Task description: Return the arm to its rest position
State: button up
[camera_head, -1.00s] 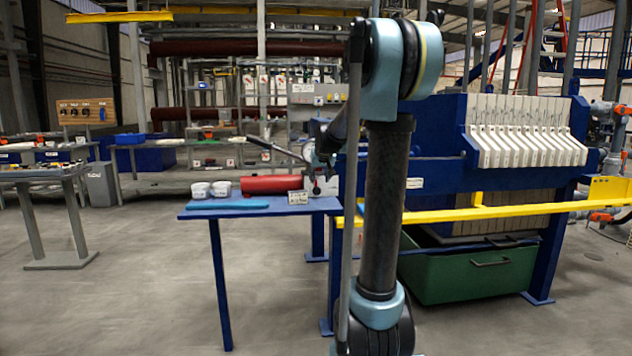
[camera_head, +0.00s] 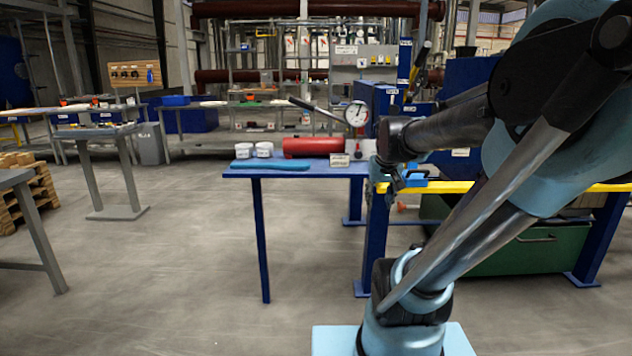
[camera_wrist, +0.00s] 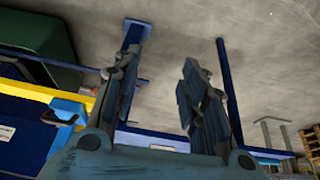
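My gripper (camera_wrist: 158,64) shows in the wrist view with its two fingers spread apart and only floor and table parts behind the gap. It holds nothing that I can see. In the head view, my arm (camera_head: 440,125) reaches from the right towards the middle, and its end hangs by the right end of the blue table (camera_head: 300,172). The gripper is small and partly lost against the press frame there. I cannot tell its exact distance from the table.
The table bears a red cylinder (camera_head: 313,146), two white cups, a blue cloth-like item (camera_head: 270,164) and a pump with a gauge (camera_head: 357,114). The yellow rail (camera_head: 590,187) and green bin (camera_head: 530,248) are at right.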

jog(key=s+f+g, duration=0.1)
jog(key=s+f, duration=0.4)
jog(key=s, duration=0.3)
jog(key=s+f+g, duration=0.1)
jog(key=s+f, duration=0.4)
jog(key=s, duration=0.3)
jog(key=shift+f+g, duration=0.3)
jog(key=shift+f, duration=0.1)
jog(key=shift+a, duration=0.1)
jog(key=shift+w+f, duration=0.2)
jog(key=shift+w, duration=0.2)
jog(key=shift+o, duration=0.2)
dwell(0.5)
